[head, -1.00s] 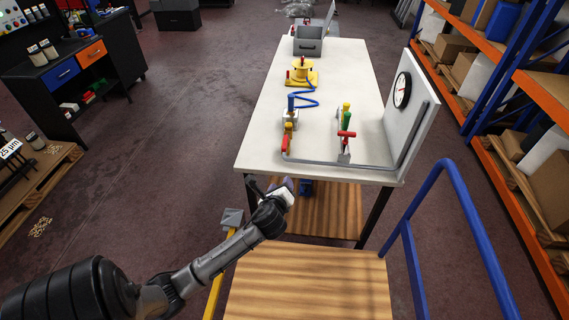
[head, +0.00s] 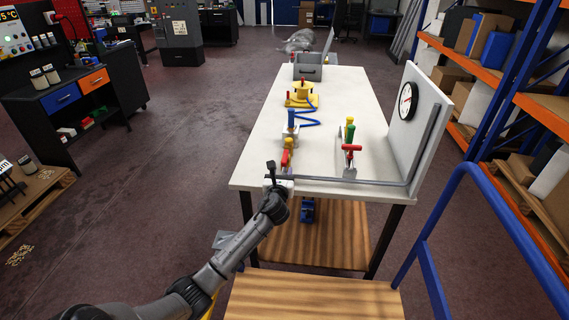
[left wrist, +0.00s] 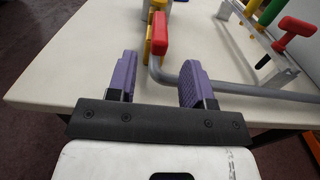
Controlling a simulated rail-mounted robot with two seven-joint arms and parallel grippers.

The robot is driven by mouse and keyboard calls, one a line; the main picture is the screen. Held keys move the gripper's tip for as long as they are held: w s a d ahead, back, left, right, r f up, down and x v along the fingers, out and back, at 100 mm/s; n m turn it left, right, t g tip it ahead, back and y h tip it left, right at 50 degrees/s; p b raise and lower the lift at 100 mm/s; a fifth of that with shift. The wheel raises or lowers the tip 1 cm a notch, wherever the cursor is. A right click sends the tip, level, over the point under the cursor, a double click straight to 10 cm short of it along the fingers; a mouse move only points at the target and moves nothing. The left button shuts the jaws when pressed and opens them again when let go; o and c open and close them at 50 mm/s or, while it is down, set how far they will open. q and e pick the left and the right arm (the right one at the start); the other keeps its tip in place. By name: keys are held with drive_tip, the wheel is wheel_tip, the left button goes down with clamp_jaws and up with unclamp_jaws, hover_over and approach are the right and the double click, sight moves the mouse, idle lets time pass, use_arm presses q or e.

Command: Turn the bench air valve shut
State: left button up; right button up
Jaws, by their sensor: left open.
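The air valve (head: 287,153) near the front left of the bench has a red lever and a yellow part at the end of a grey pipe (head: 345,181). The red lever (left wrist: 160,33) also shows in the left wrist view, standing beyond the fingers and roughly between them. My left gripper (head: 279,181) is at the bench's front edge, just short of the valve. Its purple fingers (left wrist: 158,80) are open and empty, apart from the lever. My right gripper is not in view.
A stand with green, yellow and red handles (head: 350,147) is to the right of the valve. A gauge board (head: 425,115) rises at the bench's right edge. A blue-and-white fitting (head: 291,127) and a yellow fixture (head: 302,97) stand behind the valve. A blue rail (head: 432,230) is at right.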

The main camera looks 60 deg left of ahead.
sight(284, 164)
use_arm(q)
drive_tip(key=b+x, duration=0.2)
drive_tip(key=x, duration=0.4)
drive_tip(key=shift+w+a, duration=0.15)
drive_tip(key=shift+a, duration=0.05)
drive_tip(key=shift+w+a, duration=0.4)
drive_tip(key=shift+a, duration=0.1)
drive_tip(key=shift+c, duration=0.2)
clamp_jaws()
